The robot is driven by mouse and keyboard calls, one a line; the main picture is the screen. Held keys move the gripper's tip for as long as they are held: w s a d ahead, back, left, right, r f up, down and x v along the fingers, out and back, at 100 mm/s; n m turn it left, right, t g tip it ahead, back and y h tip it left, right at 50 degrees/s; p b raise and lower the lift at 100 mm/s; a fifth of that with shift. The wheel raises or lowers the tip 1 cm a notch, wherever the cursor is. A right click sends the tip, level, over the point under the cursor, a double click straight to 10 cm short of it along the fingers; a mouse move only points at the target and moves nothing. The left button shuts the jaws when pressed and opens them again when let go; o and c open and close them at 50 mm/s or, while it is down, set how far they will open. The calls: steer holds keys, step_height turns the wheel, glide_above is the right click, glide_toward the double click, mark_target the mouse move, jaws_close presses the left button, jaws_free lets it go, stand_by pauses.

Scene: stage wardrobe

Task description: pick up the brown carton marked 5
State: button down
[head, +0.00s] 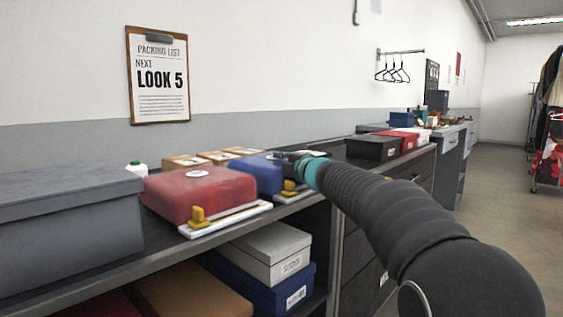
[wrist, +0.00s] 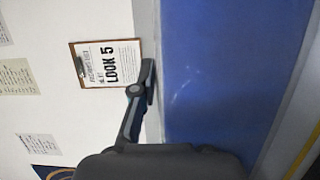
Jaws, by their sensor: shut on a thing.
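Brown cartons with white labels (head: 214,157) stand in a row on the counter behind the red and blue cases; I cannot read their numbers. My gripper (head: 284,156) is at the top of the blue case (head: 262,176), well to the right of the nearest cartons. In the wrist view, the blue case (wrist: 225,75) fills the right part at close range. One dark finger lies along its left edge; the other finger is not seen. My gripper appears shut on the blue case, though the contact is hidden. No brown carton shows in the wrist view.
A red case (head: 200,192) sits left of the blue one, beside a large grey box (head: 70,225). A black box (head: 372,147) stands to the right. A packing list (head: 159,76) reading "LOOK 5" hangs on the wall.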

steer(key=c, duration=1.2)
jaws_free()
steer(key=shift+f, duration=0.15)
steer(key=shift+f+b, duration=0.15)
steer(key=shift+b, duration=0.35)
steer(key=d+v, duration=0.1)
steer(key=v, duration=1.3)
steer(key=shift+w, duration=0.35)
steer(key=shift+r, duration=0.2)
